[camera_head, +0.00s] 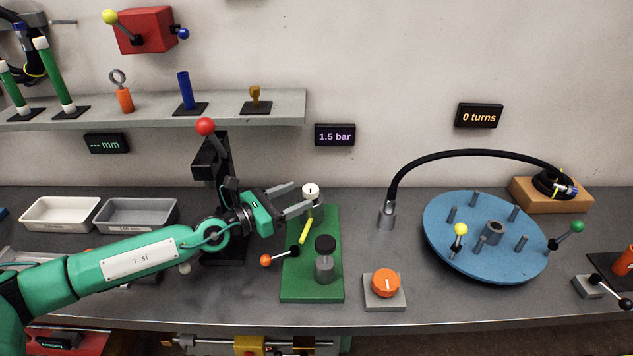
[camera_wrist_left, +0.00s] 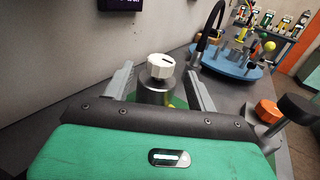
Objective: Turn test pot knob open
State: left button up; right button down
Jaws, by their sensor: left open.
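A white knob (camera_head: 311,189) with a dark mark on top sits at the back of a green base plate (camera_head: 312,291). In the left wrist view the white knob (camera_wrist_left: 160,66) tops a grey cylinder (camera_wrist_left: 155,93). My left gripper (camera_head: 304,199) is open, and its fingers point toward the knob. In the left wrist view one finger lies on each side of the knob and cylinder, with visible gaps. My right gripper is not in view.
A yellow lever (camera_head: 305,231) and an orange-tipped lever (camera_head: 266,260) are close below the gripper. An orange dial (camera_head: 385,283) and a blue disc (camera_head: 455,265) with pegs stand to the right. A display (camera_head: 335,135) reads 1.5 bar.

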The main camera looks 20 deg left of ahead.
aim_at(318, 187)
pick_arm(q)
jog(key=p+x, duration=0.2)
jog(key=x, duration=0.2)
jog(key=shift+w+d+r, duration=0.2)
jog(key=shift+w+d, duration=0.05)
jog(key=shift+d, duration=0.05)
jog(key=shift+x, duration=0.85)
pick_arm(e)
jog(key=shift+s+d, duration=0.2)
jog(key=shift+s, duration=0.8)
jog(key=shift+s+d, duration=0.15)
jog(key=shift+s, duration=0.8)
pick_arm(q)
jog(key=shift+f, duration=0.15)
jog(key=c, duration=1)
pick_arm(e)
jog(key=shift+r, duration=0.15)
